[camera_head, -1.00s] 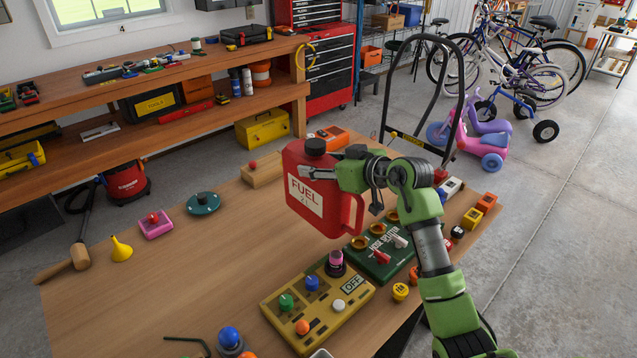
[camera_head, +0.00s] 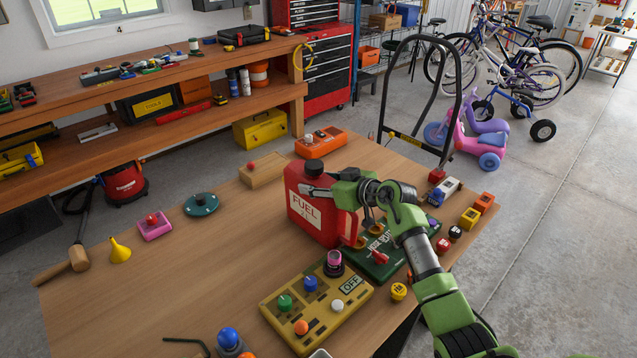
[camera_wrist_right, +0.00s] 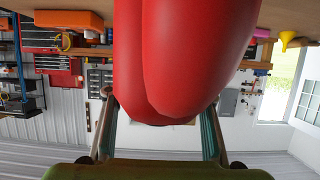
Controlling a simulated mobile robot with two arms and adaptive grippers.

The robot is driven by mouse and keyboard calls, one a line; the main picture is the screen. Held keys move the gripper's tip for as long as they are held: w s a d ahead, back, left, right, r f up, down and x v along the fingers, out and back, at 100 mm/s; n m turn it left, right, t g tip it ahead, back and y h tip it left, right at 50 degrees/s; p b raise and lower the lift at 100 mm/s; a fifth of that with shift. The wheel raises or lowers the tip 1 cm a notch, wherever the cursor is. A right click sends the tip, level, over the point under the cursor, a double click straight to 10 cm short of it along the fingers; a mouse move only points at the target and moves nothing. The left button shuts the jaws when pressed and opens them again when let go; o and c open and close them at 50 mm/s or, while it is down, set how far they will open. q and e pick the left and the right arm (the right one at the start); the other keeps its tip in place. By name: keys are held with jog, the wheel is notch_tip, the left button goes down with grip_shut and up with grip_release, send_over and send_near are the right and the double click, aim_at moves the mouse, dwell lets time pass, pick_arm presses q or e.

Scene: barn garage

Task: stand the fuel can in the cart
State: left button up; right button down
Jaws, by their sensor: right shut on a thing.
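The red fuel can (camera_head: 308,208) has a black cap and a white "FUEL" label. It is upright above the far middle of the wooden table, by the green board; I cannot tell whether its base touches the tabletop. My right gripper (camera_head: 328,190) is shut on the can near its top, on the handle side. In the right wrist view the red can (camera_wrist_right: 195,60) fills the space between the fingers. A black tubular handle frame (camera_head: 462,100), seemingly the cart's, stands on the floor beyond the table's far right edge; its bed is hidden. My left gripper is not in view.
On the table (camera_head: 200,270) are a yellow control panel (camera_head: 318,312), a green board (camera_head: 365,262), an orange box (camera_head: 320,142), a toy truck (camera_head: 446,188) and several small blocks at the right edge. The table's left middle is mostly bare. A pink-purple tricycle (camera_head: 475,140) stands beyond the handle frame.

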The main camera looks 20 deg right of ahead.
jog(key=c, duration=1.4)
grip_release()
jog(key=shift+f, duration=0.1)
jog(key=o, duration=0.4)
